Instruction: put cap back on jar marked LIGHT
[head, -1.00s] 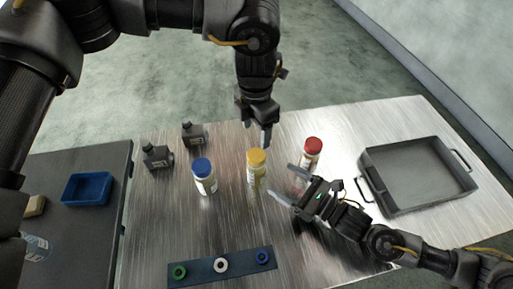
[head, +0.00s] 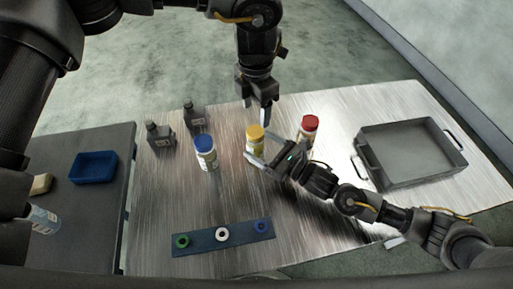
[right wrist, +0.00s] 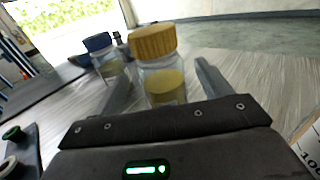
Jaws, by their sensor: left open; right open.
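A jar with a yellow cap (head: 255,133) stands upright mid-table, its cap on; it also shows in the right wrist view (right wrist: 153,45). A blue-capped jar (head: 204,150) stands to its left and a red-capped jar (head: 309,125) to its right. I cannot read LIGHT on any of them. My right gripper (head: 272,142) is open, with its fingers on either side of the yellow-capped jar in the right wrist view; contact is not clear. My left gripper (head: 266,114) is open and empty, pointing down above and behind that jar.
A dark strip (head: 205,243) with green, white and blue rings lies at the front. Two dark bottles (head: 158,135) stand at the back left. A grey tray (head: 372,172) is on the right. A blue bin (head: 93,167) sits on the left side table.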

